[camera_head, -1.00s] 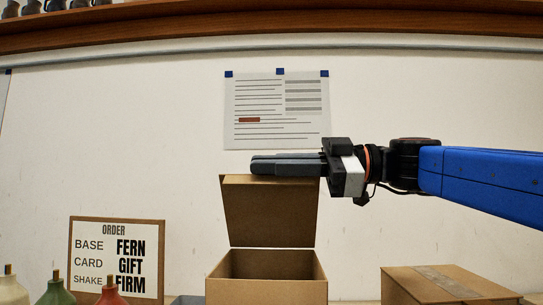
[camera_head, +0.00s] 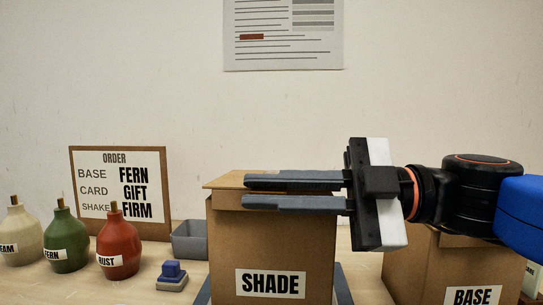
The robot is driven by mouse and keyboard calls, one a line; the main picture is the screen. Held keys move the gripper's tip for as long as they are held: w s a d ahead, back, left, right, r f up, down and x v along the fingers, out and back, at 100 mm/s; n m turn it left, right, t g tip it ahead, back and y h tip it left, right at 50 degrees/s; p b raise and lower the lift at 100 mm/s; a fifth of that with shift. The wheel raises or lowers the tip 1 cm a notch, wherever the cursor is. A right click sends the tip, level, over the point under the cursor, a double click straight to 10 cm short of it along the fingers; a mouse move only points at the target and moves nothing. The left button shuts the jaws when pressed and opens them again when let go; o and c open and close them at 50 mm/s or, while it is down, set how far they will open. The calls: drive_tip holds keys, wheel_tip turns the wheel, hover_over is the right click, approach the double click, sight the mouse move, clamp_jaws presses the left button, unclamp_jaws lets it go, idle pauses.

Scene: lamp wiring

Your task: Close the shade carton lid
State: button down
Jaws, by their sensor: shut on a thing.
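The shade carton (camera_head: 270,250) is a brown box with a white label reading SHADE, standing upright on the table in the head view. Its lid (camera_head: 225,181) now lies down across the top, looking flat or nearly so. My gripper (camera_head: 295,193) reaches in from the right, its two dark fingers level along the front top edge of the carton. It is shut on the lid's front part. The fingers hide much of that edge, so I cannot tell whether the lid is fully seated.
A carton labelled BASE (camera_head: 430,270) stands to the right, partly behind my arm. At left are cream (camera_head: 20,238), green (camera_head: 66,245) and red (camera_head: 119,245) bottles, an order board (camera_head: 72,185), a grey bin (camera_head: 190,240) and a blue-topped block (camera_head: 173,276).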

drive_tip(key=shift+f, duration=1.35)
drive_tip(key=c, duration=2)
unclamp_jaws()
drive_tip(key=shift+f, duration=0.1)
wheel_tip(320, 180, up, 10)
drive_tip(key=shift+f, duration=0.1)
drive_tip(key=shift+r, duration=0.25)
